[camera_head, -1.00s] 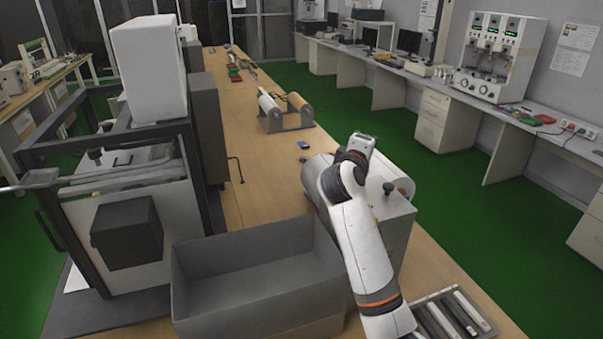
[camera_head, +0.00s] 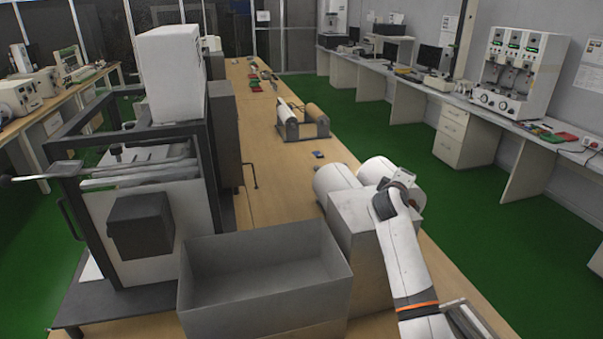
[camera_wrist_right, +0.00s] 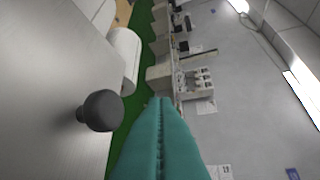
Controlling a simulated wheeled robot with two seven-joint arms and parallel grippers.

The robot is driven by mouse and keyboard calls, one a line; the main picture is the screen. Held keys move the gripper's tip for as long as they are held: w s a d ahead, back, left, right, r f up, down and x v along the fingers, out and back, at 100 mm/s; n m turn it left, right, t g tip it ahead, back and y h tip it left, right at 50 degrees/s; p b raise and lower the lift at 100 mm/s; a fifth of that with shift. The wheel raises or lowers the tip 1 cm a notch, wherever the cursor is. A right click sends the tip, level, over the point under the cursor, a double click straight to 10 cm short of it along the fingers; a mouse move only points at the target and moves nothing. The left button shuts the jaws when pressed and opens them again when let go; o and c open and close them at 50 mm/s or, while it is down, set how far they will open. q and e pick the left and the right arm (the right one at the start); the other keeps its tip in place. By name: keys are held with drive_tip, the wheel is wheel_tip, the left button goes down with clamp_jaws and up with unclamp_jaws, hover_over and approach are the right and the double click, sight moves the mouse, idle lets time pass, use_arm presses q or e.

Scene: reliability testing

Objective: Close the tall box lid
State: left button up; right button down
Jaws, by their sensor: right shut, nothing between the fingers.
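A grey metal box (camera_head: 352,215) stands on the bench right of centre in the head view, partly behind my right arm. In the right wrist view a large grey metal face (camera_wrist_right: 50,75) fills the left side, with a round dark knob (camera_wrist_right: 101,110) on it. I cannot tell how far any lid is open. My right gripper's teal fingers (camera_wrist_right: 161,101) are shut and empty, to the right of the knob and apart from it. In the head view the right hand (camera_head: 398,184) is at the box's right side; its fingertips are hidden. My left gripper is out of view.
A grey open-topped bin (camera_head: 265,312) stands left of the box. A dark-framed machine (camera_head: 150,205) with a white block (camera_head: 172,75) on it is farther left.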

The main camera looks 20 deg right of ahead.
drive_tip(key=shift+s+d+f+m+y, duration=0.2)
drive_tip(key=shift+d+f+m+y, duration=0.1)
drive_tip(key=shift+f, duration=0.35)
drive_tip(key=shift+w, duration=0.1)
